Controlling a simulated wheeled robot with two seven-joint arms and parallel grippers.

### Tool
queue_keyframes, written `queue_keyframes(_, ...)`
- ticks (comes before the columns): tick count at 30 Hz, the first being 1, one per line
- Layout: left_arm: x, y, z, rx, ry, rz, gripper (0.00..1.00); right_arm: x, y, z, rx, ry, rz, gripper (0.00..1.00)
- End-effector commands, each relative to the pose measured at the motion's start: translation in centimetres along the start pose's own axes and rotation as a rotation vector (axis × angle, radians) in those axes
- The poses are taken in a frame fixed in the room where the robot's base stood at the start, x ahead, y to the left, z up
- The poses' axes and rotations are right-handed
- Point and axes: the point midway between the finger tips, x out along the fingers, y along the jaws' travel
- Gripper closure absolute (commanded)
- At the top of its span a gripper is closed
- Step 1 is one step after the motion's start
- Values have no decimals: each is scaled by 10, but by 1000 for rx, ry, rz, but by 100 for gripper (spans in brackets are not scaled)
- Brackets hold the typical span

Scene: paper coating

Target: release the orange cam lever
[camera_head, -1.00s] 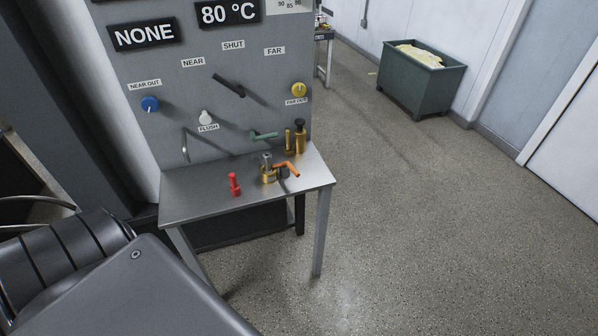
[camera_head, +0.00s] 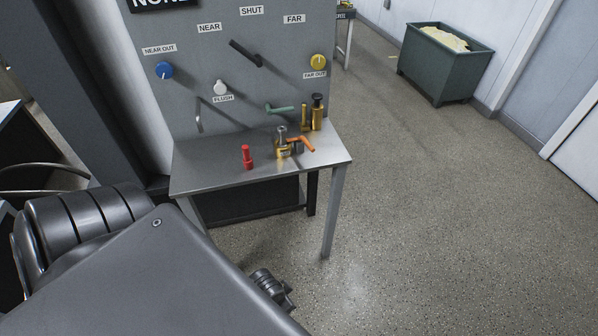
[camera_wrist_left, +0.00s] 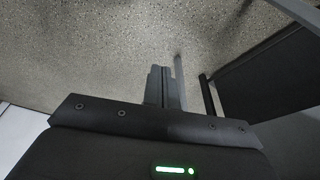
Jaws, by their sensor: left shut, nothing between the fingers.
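The orange cam lever (camera_head: 301,142) is on a brass fitting (camera_head: 282,152) on top of a small metal table (camera_head: 215,175). It sticks out to the right with its end bent down. My left gripper (camera_wrist_left: 163,72) is in the left wrist view, its fingers together and empty, with floor and table legs beyond. It is apart from the lever. In the head view my arm fills the lower left, and a dark ribbed part of mine shows below the table. My right gripper is not in view.
A red peg (camera_head: 247,157) stands left of the fitting. A green handle (camera_head: 280,109), brass posts (camera_head: 317,113) and a black lever (camera_head: 245,53) are at the grey panel (camera_head: 185,110) behind. A green bin (camera_head: 445,65) stands at the back right. The floor to the right is clear.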

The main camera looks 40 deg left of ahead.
Motion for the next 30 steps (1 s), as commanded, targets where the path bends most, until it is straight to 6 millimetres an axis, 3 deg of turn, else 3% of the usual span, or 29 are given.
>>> queue_keyframes(5, -44, -13, -18, 28, 49, -24, 100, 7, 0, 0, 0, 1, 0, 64)
queue_keyframes(8, -69, -32, -30, 86, 102, -64, 100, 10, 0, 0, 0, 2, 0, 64)
queue_keyframes(12, -92, -81, -62, 282, 229, -180, 100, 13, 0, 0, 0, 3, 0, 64)
queue_keyframes(23, -121, -193, -145, 845, 502, -424, 100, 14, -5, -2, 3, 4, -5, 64)
queue_keyframes(26, -136, -225, -168, 1024, 575, -479, 100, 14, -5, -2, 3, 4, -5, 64)
queue_keyframes(30, -171, -271, -200, 1293, 688, -545, 100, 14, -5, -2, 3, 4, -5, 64)
